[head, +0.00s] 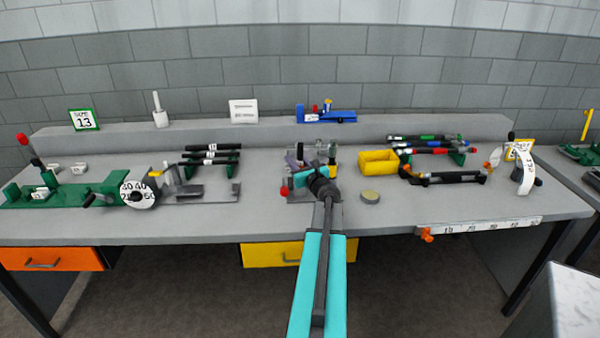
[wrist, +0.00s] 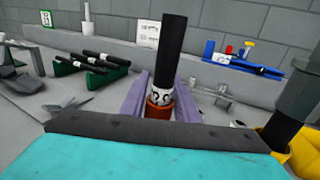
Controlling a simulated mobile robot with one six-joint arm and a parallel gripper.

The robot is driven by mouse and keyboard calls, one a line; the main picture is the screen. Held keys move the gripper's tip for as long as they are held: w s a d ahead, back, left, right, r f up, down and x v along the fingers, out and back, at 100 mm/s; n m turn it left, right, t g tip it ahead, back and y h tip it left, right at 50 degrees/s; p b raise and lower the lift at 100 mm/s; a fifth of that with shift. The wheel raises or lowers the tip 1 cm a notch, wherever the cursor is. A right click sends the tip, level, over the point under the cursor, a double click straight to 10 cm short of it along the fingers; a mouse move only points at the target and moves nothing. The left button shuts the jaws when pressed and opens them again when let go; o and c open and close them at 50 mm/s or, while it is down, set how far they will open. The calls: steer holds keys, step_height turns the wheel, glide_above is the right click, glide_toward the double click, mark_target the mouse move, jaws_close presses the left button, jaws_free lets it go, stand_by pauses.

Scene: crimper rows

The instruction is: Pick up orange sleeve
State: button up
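In the wrist view, a black tube with a white printed label and an orange band (wrist: 158,112) at its lower end stands nearly upright; I take it for the orange sleeve. My gripper (wrist: 163,90) has purple fingers on either side of the tube's lower part. The fingers are very close to it, but whether they press on it is unclear. The dark bar of my wrist hides what lies below the band. In the head view, my gripper (head: 301,160) is over the middle of the bench, small and partly hidden by my own arm.
A rack of black tubes (head: 211,155) stands to the left. Another rack with colour-banded tubes (head: 432,150) is farther right. A blue fixture (head: 335,116) sits on the back ledge.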

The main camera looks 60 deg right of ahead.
steer(key=shift+c, duration=1.2)
steer(key=shift+r, duration=0.1)
step_height(320, 180, up, 10)
stand_by(0.4)
step_height(320, 180, up, 6)
steer(key=p, duration=0.5)
steer(key=shift+r, duration=0.2)
stand_by(1.0)
steer(key=shift+w, duration=0.1)
stand_by(0.3)
